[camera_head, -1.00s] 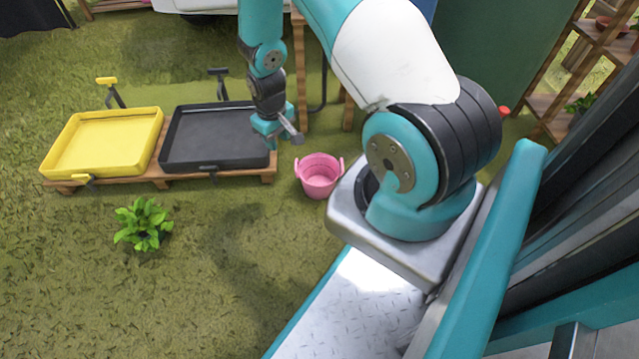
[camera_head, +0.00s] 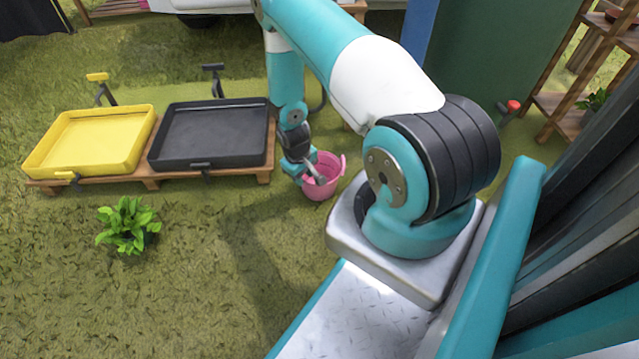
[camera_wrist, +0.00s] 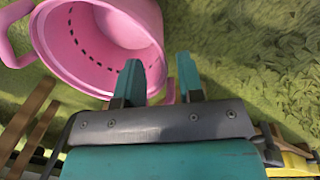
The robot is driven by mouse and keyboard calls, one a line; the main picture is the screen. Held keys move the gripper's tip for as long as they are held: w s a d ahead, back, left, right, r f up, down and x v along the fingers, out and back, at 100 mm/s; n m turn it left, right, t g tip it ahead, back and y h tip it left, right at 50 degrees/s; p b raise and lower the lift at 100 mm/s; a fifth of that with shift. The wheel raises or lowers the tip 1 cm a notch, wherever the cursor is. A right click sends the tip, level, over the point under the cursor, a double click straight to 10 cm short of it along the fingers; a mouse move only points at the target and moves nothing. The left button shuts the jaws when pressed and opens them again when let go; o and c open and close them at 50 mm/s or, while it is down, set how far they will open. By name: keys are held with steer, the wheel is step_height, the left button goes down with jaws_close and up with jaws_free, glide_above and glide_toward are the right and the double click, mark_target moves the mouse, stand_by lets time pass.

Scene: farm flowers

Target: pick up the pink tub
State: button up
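The pink tub (camera_head: 319,192) stands on the grass just right of the black tray's stand in the head view. My gripper (camera_head: 318,177) is over its left side there and hides part of it. In the wrist view the tub (camera_wrist: 72,52) fills the upper left, its open mouth and a row of dark slots showing. One loop handle is at the far left. My gripper's two fingers (camera_wrist: 160,75) are apart, with a pink bit of the tub, seemingly the other handle, showing between them. I cannot tell whether they touch it.
A yellow tray (camera_head: 90,142) and a black tray (camera_head: 212,135) sit on a low wooden stand (camera_head: 150,183) left of the tub. A leafy plant (camera_head: 128,223) stands on the grass in front. Wooden shelves (camera_head: 560,110) are at the right. Open grass lies below the tub.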

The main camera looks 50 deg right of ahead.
mark_target(305, 183)
steer(key=f+b, duration=0.4)
steer(key=f, duration=0.1)
steer(key=shift+s+d+f+b, duration=0.15)
steer(key=shift+d+f+b, duration=0.1)
steer(key=shift+b, duration=0.1)
steer(key=shift+r, duration=0.15)
steer(key=shift+c, duration=0.5)
jaws_close()
